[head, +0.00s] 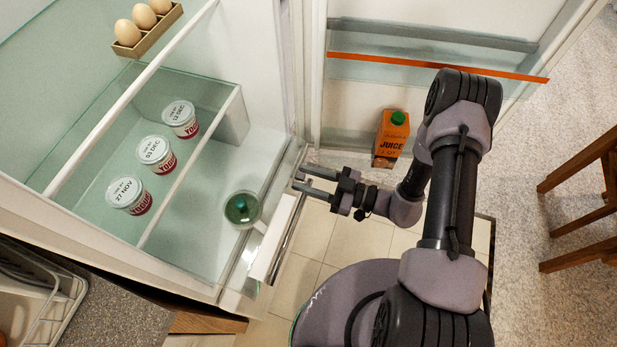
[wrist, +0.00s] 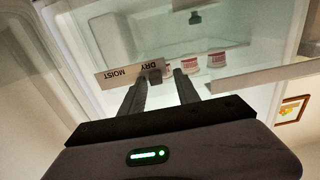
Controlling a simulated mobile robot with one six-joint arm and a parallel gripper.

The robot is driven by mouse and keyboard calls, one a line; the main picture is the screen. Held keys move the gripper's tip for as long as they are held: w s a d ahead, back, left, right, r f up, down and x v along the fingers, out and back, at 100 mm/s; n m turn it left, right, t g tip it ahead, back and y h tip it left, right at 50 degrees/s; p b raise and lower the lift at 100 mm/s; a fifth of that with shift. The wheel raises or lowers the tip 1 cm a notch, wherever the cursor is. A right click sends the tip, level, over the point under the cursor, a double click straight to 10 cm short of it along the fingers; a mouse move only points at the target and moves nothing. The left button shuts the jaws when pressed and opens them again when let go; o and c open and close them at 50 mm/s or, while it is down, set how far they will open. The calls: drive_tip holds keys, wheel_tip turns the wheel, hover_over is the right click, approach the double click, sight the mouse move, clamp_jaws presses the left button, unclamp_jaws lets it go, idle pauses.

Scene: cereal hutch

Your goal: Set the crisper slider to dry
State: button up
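The crisper's label strip (wrist: 115,76) shows upside down in the wrist view, with MOIST towards the left and DRY towards the right. A small dark knob (wrist: 155,75), which looks like the slider, is at the DRY end, close to the tip of my left-hand finger. Whether they touch I cannot tell. My gripper (wrist: 162,80) is open, its two fingers apart and pointing towards the strip. In the head view my gripper (head: 297,179) is at the fridge's front edge, beyond the white crisper front (head: 272,240). The slider is not clear there.
Yogurt cups (head: 154,152) stand on a glass shelf, and eggs (head: 143,20) sit in a holder above. A green-centred bowl (head: 242,208) is near the crisper. A juice carton (head: 390,138) stands in the open door, right of my gripper. Wooden chair legs (head: 585,190) are far right.

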drive_tip(key=p+v, duration=0.3)
drive_tip(key=v, duration=1.4)
drive_tip(key=shift+d, duration=0.2)
